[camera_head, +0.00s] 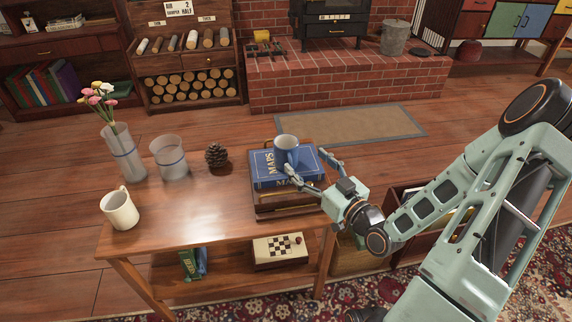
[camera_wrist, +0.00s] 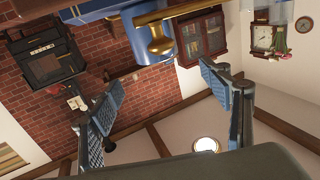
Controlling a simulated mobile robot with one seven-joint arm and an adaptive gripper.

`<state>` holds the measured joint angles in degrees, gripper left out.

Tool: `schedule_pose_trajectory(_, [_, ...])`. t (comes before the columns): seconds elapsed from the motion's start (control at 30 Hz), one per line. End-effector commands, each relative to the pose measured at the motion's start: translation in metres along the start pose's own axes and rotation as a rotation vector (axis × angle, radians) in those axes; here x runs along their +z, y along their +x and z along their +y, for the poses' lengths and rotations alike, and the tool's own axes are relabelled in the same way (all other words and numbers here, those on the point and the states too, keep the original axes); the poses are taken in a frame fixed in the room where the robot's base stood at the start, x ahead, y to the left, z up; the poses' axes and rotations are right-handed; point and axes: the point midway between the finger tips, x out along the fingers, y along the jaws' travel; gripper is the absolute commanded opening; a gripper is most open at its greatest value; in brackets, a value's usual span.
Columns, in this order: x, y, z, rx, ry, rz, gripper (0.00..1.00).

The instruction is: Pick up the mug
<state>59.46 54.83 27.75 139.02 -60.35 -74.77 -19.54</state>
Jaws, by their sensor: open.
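A blue mug (camera_head: 286,150) stands upright on a blue book (camera_head: 268,176) marked MAPS, on top of a stack. A cream mug (camera_head: 119,210) stands on the table's left end. My gripper (camera_head: 308,162) is open and empty, just right of the blue mug, its fingers pointing towards it. In the wrist view my gripper (camera_wrist: 162,92) has its fingers wide apart. I cannot tell whether a finger touches the mug or book.
The wooden table (camera_head: 190,220) also holds a vase of flowers (camera_head: 124,155), a glass jar (camera_head: 169,158) and a pinecone (camera_head: 216,156).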

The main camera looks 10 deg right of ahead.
Motion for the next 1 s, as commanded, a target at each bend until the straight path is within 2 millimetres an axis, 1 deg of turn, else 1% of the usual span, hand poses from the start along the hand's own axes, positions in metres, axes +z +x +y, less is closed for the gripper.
schedule_pose_trajectory(0.03, [0.0,0.009,-0.001,-0.004,-0.001,0.007,0.71])
schedule_pose_trajectory(0.2, [0.0,0.036,-0.001,-0.004,-0.001,0.004,0.71])
schedule_pose_trajectory(0.47, [0.003,0.058,0.001,-0.001,-0.001,0.003,0.71])
schedule_pose_trajectory(0.6, [0.008,0.079,0.003,-0.002,-0.001,0.003,0.71])
schedule_pose_trajectory(0.7, [0.007,0.092,0.003,-0.002,-0.001,0.003,0.71])
schedule_pose_trajectory(0.8, [0.007,0.1,0.004,-0.001,0.0,0.001,0.71])
schedule_pose_trajectory(1.0, [0.006,0.101,0.004,-0.001,0.0,0.0,0.71])
